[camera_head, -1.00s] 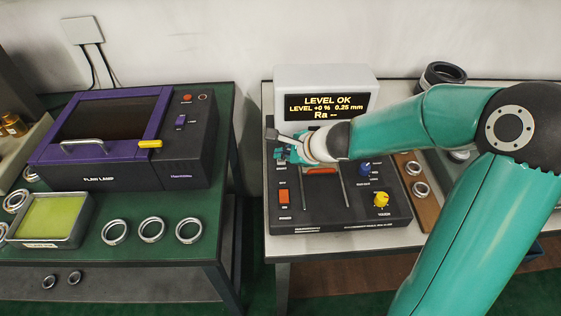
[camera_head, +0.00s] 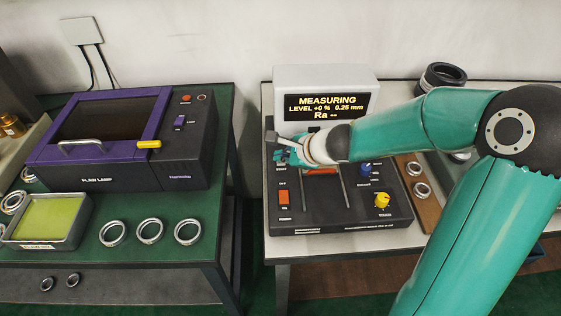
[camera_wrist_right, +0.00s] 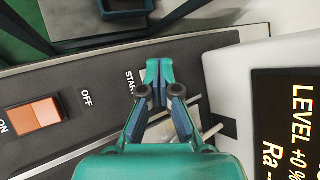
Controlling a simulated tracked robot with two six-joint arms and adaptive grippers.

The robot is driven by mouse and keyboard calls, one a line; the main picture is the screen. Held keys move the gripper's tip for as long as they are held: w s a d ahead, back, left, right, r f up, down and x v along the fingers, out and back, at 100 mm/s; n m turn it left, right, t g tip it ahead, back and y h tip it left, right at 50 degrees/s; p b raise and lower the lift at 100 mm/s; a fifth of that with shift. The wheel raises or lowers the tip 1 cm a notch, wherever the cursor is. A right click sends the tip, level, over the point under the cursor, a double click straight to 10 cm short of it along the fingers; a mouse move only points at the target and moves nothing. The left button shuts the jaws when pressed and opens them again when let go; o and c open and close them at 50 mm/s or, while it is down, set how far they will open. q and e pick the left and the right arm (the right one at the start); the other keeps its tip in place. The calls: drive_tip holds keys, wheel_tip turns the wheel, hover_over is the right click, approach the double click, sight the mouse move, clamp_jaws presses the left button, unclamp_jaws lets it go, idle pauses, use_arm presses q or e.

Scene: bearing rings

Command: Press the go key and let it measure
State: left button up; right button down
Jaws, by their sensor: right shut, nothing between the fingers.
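The tester's dark control panel (camera_head: 320,215) lies on the right-hand bench, with its display (camera_head: 322,107) behind it reading MEASURING, LEVEL +0 %, 0.25 mm and Ra with dashes. My right gripper (camera_head: 282,158) is shut and empty, low over the panel's back left part. In the right wrist view its fingertips (camera_wrist_right: 158,80) are together beside the START label (camera_wrist_right: 130,83). The key by that label is mostly hidden under the fingers, and contact cannot be made out. My left gripper is not in view.
An orange switch (camera_head: 284,199) marked ON and OFF, a blue knob (camera_head: 364,169) and a yellow knob (camera_head: 382,200) are on the panel. The purple lamp box (camera_head: 110,150), a tray (camera_head: 48,222) and several rings stand on the green bench.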

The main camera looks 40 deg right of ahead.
sight(283, 163)
idle(0.4)
drive_tip(key=shift+r+p, duration=0.7)
wheel_tip(283, 163, up, 5)
drive_tip(key=p, duration=0.4)
drive_tip(key=shift+p, duration=0.4)
